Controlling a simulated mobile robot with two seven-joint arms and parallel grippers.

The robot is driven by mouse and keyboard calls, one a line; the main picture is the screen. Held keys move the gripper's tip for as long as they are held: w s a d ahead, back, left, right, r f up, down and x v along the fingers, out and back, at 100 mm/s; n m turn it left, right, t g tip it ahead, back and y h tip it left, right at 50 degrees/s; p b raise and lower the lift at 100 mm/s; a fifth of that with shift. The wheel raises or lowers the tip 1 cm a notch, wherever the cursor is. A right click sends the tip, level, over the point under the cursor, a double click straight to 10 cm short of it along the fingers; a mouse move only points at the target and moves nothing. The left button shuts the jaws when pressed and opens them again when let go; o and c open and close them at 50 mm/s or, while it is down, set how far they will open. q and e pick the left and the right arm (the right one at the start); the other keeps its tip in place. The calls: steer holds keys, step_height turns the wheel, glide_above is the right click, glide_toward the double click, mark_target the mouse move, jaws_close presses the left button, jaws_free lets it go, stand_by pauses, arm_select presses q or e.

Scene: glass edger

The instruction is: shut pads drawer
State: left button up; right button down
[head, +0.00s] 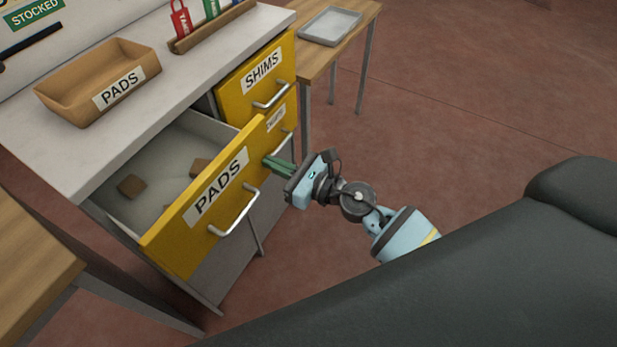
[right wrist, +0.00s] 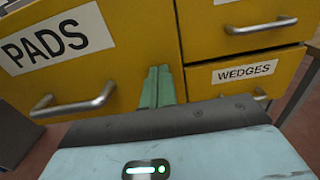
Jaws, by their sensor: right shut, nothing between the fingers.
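The pads drawer (head: 205,200) has a yellow front with a PADS label and a silver bar handle (head: 236,212). It stands pulled out from the cabinet, with its grey inside and a few brown blocks (head: 131,186) showing. In the right wrist view the PADS front (right wrist: 130,40) fills the left side. My right gripper (head: 268,162) has its green fingers together and empty. The fingertips are at the right end of the drawer front, to the right of the handle; I cannot tell whether they touch it. In the right wrist view the fingers (right wrist: 157,88) point at the front's right edge. My left gripper is not in view.
A SHIMS drawer (head: 258,78) is beside the pads drawer, with a WEDGES drawer (right wrist: 240,75) below it. A PADS bin (head: 125,78) stands on the countertop (head: 190,70). A side table (head: 345,38) holds a grey tray (head: 330,25). Floor at right is clear.

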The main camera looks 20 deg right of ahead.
mark_target(226, 140)
steer(key=b+x, duration=0.1)
steer(key=x, duration=1.1)
steer(key=shift+w+a+f+b, duration=0.1)
steer(key=shift+w+a+b, duration=0.05)
steer(key=shift+a+b, duration=0.15)
steer(key=shift+w+a, duration=0.25)
steer(key=shift+w, duration=0.2)
steer(key=shift+r, duration=0.4)
steer(key=shift+d, duration=0.1)
